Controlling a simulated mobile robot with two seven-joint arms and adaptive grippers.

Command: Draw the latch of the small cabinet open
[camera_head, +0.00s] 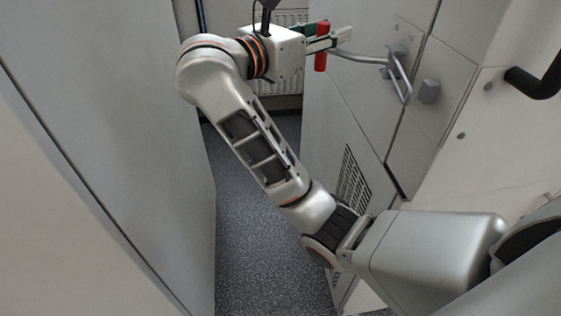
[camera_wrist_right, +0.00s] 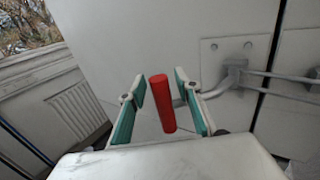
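The small cabinet's latch (camera_head: 399,76) is a grey metal lever on a bracket on the cabinet front (camera_head: 372,112). A red grip (camera_head: 320,61) sits at the lever's end. In the right wrist view the red grip (camera_wrist_right: 162,103) stands between the two teal-padded fingers, and the lever bracket (camera_wrist_right: 232,78) is to the right. My right gripper (camera_head: 324,38) is open around the red grip. A gap shows between the grip and the left finger; the right finger is nearer, and contact cannot be told. My left gripper is not in view.
A tall grey panel (camera_head: 120,110) stands on the left. A strip of speckled floor (camera_head: 245,240) lies between it and the cabinet. A black handle (camera_head: 537,80) juts out at the right. A grey block (camera_head: 428,91) sits beside the latch. A radiator (camera_wrist_right: 75,110) is behind.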

